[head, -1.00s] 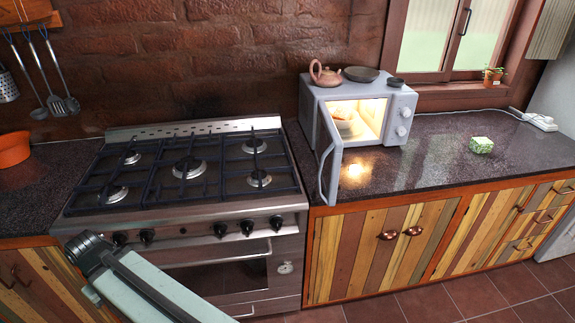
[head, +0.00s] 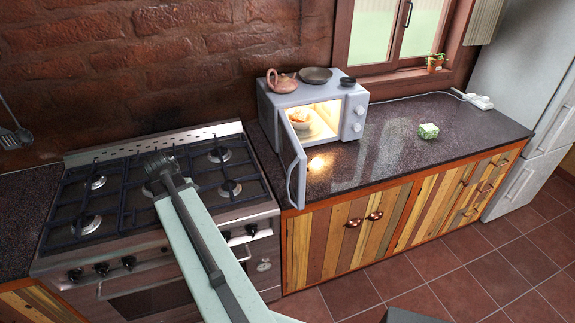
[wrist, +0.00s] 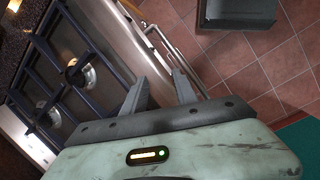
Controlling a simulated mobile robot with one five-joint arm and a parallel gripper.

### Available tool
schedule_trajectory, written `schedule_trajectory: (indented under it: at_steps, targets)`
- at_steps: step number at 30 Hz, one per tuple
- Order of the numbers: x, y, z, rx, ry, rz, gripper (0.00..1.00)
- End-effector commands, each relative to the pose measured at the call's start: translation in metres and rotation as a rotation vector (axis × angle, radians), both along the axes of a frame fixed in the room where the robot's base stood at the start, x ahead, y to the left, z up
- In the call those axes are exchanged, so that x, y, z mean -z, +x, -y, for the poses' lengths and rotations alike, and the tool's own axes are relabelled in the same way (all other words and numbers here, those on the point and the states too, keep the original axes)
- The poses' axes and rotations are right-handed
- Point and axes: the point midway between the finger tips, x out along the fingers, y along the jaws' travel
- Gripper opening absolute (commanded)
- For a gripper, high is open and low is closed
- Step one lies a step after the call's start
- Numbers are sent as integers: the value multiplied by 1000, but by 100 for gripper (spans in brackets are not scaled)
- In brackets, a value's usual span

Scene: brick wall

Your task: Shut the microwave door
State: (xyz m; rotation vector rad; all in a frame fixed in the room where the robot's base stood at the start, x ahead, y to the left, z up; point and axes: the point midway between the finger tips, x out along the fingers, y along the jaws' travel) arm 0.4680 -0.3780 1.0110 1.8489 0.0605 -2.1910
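The white microwave (head: 356,118) stands on the dark counter right of the stove. Its door (head: 297,165) is hinged at the left and stands wide open, jutting toward the counter's front edge. The lit inside shows a brownish item (head: 302,118), not clear in detail. My gripper (wrist: 159,78) shows in the wrist view with its two fingers apart and nothing between them, over the stove's front edge and the floor. In the head view my arm reaches up over the stove, left of the door and apart from it; the fingers cannot be made out there.
The stove (head: 110,220) is at left. The tiled floor (head: 450,275) in front of the cabinets looks mostly clear.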

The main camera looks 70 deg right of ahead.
Motion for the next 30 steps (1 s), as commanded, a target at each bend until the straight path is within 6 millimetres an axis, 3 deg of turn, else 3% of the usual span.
schedule_trajectory:
  at_steps: [1,4,6,10,13,20,30]
  targets:
    - [-42,-37,48,-5,-4,-39,34]
    - [-74,-110,115,-54,3,-119,34]
    - [-91,-155,146,-81,18,-165,34]
    - [-105,-209,175,-115,41,-217,34]
    - [-107,-224,182,-127,50,-232,34]
    - [-98,-227,183,-131,52,-235,34]
    - [-44,-244,191,-128,51,-233,34]
